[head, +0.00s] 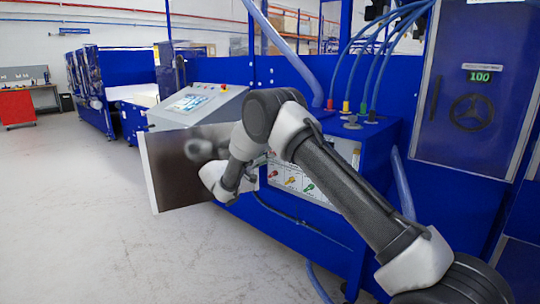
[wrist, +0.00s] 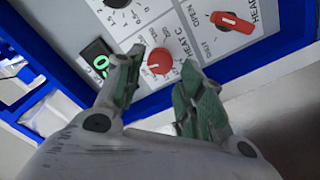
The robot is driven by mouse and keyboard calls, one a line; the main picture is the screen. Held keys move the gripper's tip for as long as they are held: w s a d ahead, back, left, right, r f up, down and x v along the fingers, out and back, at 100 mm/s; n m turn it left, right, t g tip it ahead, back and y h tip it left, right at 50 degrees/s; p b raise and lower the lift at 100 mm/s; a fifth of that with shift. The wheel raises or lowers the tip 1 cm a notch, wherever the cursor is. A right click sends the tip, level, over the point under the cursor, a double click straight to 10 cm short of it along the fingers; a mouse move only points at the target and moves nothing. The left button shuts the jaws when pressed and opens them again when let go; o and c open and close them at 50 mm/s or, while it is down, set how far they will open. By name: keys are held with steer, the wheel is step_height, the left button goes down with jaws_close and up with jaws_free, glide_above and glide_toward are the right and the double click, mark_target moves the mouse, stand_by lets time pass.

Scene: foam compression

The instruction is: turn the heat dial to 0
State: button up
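The heat dial (wrist: 159,60) is a round red knob on a light grey panel, with "HEAT C" printed beside it, in the wrist view. A small mark shows on the knob, but I cannot read which number it points to. My gripper (wrist: 163,72) is open, with its two green-grey fingers apart near the dial, one on either side in the picture. I cannot tell whether either finger touches it. A small display (wrist: 100,62) beside the dial shows a green 0. In the head view my arm hides the dial and most of my gripper.
A red switch (wrist: 232,21) marked "OPEN" and a black dial (wrist: 119,3) sit near the heat dial. In the head view, a metal plate (head: 168,172) stands left of my arm, below the touchscreen console (head: 196,103). A cabinet display (head: 479,76) reads 100. The floor at left is clear.

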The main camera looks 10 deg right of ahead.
steer(key=shift+x, duration=2.05)
steer(key=c, duration=0.8)
steer(key=shift+o, duration=0.2)
